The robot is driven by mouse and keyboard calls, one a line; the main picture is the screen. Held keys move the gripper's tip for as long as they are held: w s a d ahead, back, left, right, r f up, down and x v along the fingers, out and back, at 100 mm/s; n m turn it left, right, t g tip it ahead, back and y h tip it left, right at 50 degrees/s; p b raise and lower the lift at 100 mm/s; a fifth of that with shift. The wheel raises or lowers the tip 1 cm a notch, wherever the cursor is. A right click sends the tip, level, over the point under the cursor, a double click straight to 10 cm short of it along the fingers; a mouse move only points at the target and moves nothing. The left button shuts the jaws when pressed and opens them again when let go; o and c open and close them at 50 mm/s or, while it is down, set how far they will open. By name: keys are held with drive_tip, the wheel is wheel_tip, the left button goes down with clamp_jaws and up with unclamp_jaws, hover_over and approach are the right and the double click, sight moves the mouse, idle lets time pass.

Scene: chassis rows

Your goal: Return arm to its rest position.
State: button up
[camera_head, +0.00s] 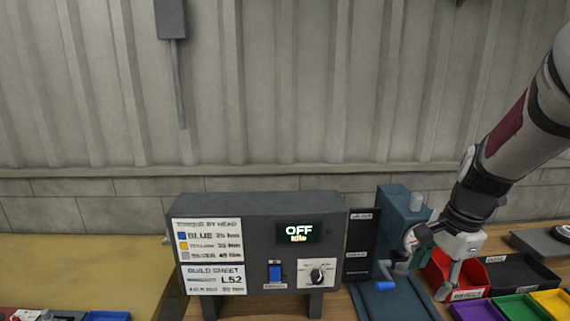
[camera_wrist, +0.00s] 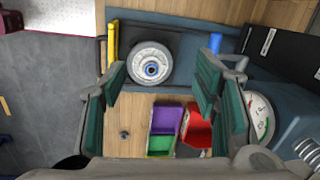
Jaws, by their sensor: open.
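My arm (camera_head: 505,140) reaches in from the upper right in the head view. My gripper (camera_head: 424,266) hangs at its end, beside the blue-grey press-like fixture (camera_head: 403,215) and in front of the red bin. In the wrist view my gripper (camera_wrist: 165,88) is open, with its two green-padded fingers wide apart and nothing between them. Beyond the fingers, a grey wheel-like disc with a blue centre (camera_wrist: 150,62) lies on the blue-grey base. A blue cylinder (camera_wrist: 215,43) and a yellow bar (camera_wrist: 112,45) stand at its sides.
A dark control box (camera_head: 255,215) shows OFF and Idle. Red (camera_head: 468,277), green (camera_head: 518,307) and purple (camera_head: 477,310) bins sit at the right. A round dial (camera_wrist: 261,117) is close to the right finger. A yellow-topped table (camera_head: 80,260) fills the left.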

drive_tip(key=s+a+r+n+t, duration=0.2)
drive_tip(key=s+a+r+n, duration=0.3)
drive_tip(key=s+n, duration=0.3)
drive_tip(key=s+a+r+n+t+h, duration=0.1)
drive_tip(key=s+a+r+n+t, duration=0.1)
drive_tip(key=s+a+r+n, duration=0.3)
drive_tip(key=s+r+n, duration=0.2)
drive_tip(key=s+n, duration=0.1)
drive_tip(key=s, duration=0.1)
drive_tip(key=shift+s+r, duration=0.3)
drive_tip(key=shift+a, duration=0.1)
drive_tip(key=shift+c, duration=0.5)
